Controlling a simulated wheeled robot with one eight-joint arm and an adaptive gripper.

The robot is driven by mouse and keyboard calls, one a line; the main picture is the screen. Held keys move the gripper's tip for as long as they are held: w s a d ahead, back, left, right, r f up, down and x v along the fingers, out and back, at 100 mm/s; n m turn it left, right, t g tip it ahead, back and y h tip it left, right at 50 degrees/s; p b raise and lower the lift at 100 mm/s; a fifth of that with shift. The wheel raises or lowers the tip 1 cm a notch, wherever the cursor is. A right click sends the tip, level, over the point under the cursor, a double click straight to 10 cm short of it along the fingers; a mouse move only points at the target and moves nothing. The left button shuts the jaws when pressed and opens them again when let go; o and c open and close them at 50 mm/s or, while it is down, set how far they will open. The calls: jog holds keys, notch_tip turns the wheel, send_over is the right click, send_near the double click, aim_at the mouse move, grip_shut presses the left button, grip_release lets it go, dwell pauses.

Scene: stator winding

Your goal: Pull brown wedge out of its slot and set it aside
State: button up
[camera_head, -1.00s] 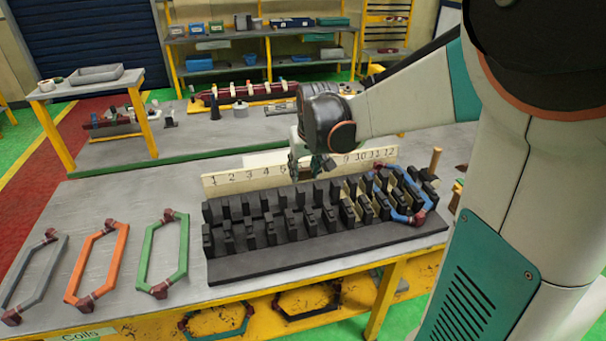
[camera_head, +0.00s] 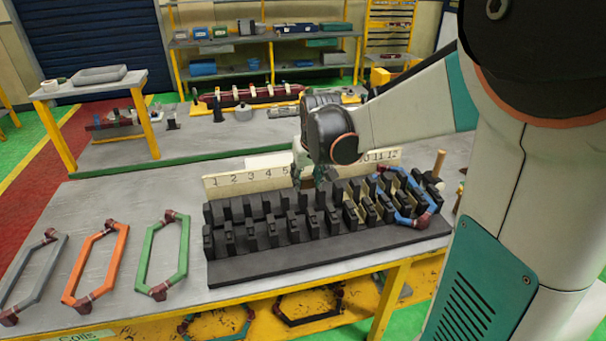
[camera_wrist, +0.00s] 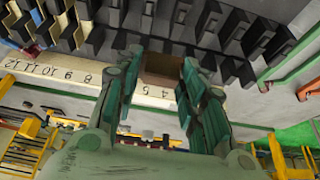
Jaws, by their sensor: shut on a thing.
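The black slotted stator block (camera_head: 290,264) lies on the workbench, with rows of upright black teeth. My gripper (camera_head: 308,180) is over the back row, near the middle of the numbered strip (camera_head: 235,182). My wrist hides part of the strip and most of the fingers. In the wrist view my gripper's two green fingers (camera_wrist: 160,72) are shut on the brown wedge (camera_wrist: 160,66), whose brown face shows between the fingertips. The head view does not show the wedge. I cannot tell whether its lower end is still in the slot.
A blue coil (camera_head: 405,213) sits in the slots at the right end. Grey (camera_head: 38,275), orange (camera_head: 97,264) and green (camera_head: 163,256) coils lie at the left of the bench. A wooden peg (camera_head: 438,163) stands at the back right. Bare bench shows between the green coil and the block.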

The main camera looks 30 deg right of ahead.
notch_tip(320, 180, down, 14)
jog(key=b, duration=0.9)
jog(key=shift+r+b, duration=0.2)
jog(key=shift+b, duration=0.15)
dwell(1.2)
dwell(0.6)
